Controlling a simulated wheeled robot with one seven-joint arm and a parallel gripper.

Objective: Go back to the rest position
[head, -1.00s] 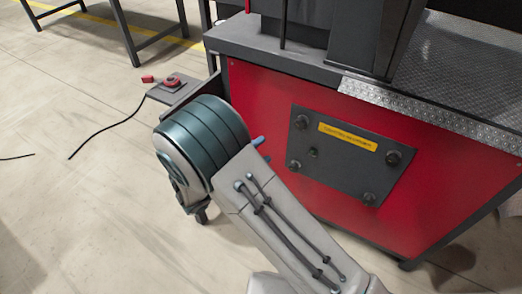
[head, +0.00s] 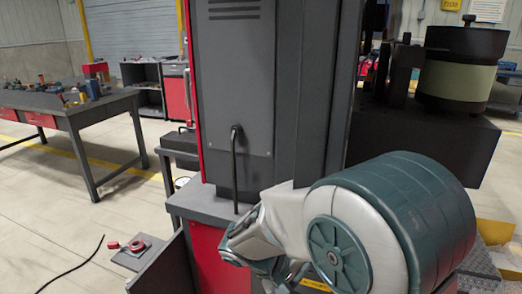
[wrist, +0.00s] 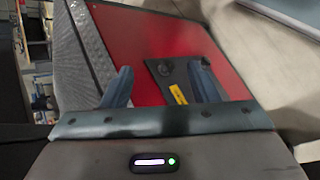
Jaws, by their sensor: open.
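My gripper (wrist: 163,84) shows in the wrist view with its two blue-grey fingers spread apart and nothing between them. Beyond the fingers is the red front panel (wrist: 140,40) of the machine, with a dark plate and a yellow label. In the head view my arm is bent in front of the machine, its large grey-green joint at the lower right. The fingertips cannot be made out in the head view.
A tall dark cabinet (head: 236,95) with a black handle stands on the machine.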

